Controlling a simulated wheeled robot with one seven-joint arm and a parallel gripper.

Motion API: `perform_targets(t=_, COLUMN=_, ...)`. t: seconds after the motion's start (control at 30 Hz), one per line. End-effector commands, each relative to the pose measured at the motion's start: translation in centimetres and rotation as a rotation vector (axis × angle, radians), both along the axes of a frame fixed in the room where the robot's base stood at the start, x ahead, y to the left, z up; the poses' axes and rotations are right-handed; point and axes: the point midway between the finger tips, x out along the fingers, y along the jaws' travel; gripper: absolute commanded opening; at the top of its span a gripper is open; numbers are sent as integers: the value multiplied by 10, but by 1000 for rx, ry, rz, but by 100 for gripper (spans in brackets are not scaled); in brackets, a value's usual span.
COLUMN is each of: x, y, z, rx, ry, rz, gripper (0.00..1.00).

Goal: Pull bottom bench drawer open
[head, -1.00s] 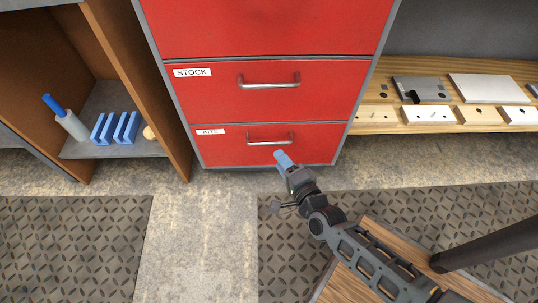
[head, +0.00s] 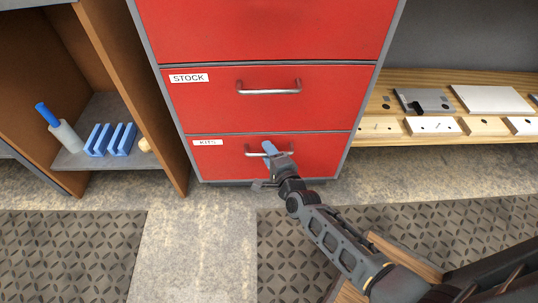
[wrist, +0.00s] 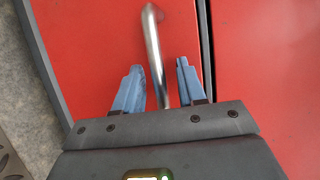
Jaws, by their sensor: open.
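The bottom drawer (head: 220,165) is a red front labelled KITS, shut flush in the cabinet. Its metal bar handle (head: 254,154) shows in the head view, partly hidden by my gripper (head: 268,150). In the wrist view the handle (wrist: 154,55) runs between the two blue fingers of my gripper (wrist: 160,85). The fingers are open, one on each side of the bar, with a visible gap on both sides. How deep the bar sits between them I cannot tell.
Above is the red STOCK drawer (head: 220,100) with its own handle (head: 268,88), also shut. A brown open shelf (head: 90,155) with blue items stands left. A wooden shelf (head: 400,137) with plates and blocks is right. The floor in front shows dark mats (head: 70,250).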

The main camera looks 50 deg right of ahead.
Motion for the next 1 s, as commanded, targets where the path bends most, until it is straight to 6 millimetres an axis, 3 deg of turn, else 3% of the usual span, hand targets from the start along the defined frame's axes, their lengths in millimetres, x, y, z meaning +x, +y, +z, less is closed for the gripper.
perform_targets(t=0.2, x=0, y=0, z=0, rx=0, ry=1, rz=0, gripper=39)
perform_targets(t=0.6, x=0, y=0, z=0, rx=0, ry=1, rz=1, gripper=1)
perform_targets(t=1.0, x=0, y=0, z=0, rx=0, ry=1, rz=1, gripper=0)
